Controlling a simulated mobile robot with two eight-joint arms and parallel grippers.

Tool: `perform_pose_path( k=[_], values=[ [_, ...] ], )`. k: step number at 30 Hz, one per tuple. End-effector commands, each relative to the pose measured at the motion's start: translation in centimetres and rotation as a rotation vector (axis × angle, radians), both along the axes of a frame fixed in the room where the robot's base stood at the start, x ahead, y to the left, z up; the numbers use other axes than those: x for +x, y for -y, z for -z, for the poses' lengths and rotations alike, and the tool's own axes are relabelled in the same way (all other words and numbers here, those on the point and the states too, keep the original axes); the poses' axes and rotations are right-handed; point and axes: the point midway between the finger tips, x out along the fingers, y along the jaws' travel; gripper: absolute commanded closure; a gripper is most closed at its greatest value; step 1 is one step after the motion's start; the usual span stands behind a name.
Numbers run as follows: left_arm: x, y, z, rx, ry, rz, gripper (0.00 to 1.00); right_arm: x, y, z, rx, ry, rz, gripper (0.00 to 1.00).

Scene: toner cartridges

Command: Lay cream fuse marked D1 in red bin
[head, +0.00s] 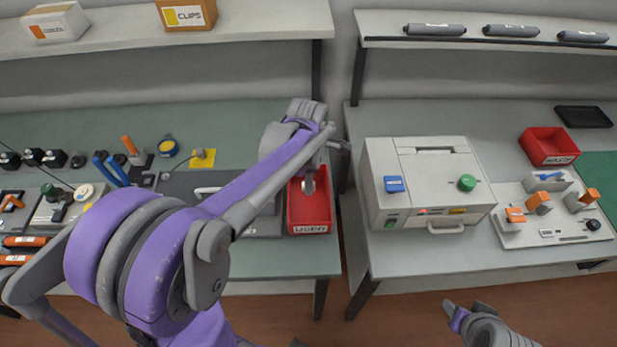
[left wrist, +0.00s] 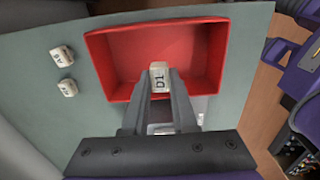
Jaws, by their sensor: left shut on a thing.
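My left gripper (head: 308,182) is over the red bin (head: 312,214) at the right end of the left bench. The height above the bin floor is hard to tell. My right gripper (head: 466,312) is at the bottom of the head view, away from the benches; whether it is open is unclear.
Two other cream fuses (left wrist: 62,54) lie on the bench beside the bin. A second red bin (head: 550,147), marked WASTE, stands on the right bench beyond a grey printer-like machine (head: 425,180). A gap separates the benches.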

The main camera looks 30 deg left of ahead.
Motion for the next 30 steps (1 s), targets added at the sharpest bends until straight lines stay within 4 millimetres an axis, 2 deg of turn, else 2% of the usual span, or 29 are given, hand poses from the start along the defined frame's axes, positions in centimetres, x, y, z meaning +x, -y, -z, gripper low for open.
perform_pose_path(
  k=[8, 9, 14, 24, 26, 30],
  values=[
    [0.1, 0.0, 0.0, 0.000, 0.001, 0.000, 1.00, 0.0, 0.0, 0.0, 0.000, 0.000, 0.000, 0.50],
    [0.1, 0.0, 0.0, 0.000, 0.001, 0.000, 0.69, 0.0, 0.0, 0.0, 0.000, 0.000, 0.000, 0.50],
    [0.1, 0.0, 0.0, 0.000, 0.001, 0.000, 0.40, 0.0, 0.0, 0.0, 0.000, 0.000, 0.000, 0.50],
    [0.1, 0.0, -0.2, 0.000, 0.001, 0.000, 0.39, 0.0, 0.0, -0.1, 0.000, 0.000, 0.000, 0.50],
    [0.1, 0.0, -0.7, 0.000, 0.001, 0.000, 0.39, 0.1, 0.0, -0.1, 0.000, 0.001, 0.000, 0.50],
    [0.0, 0.0, -3.0, 0.000, 0.002, 0.000, 0.39, 0.2, 0.0, -0.4, 0.000, 0.003, 0.000, 0.50]
  ],
)
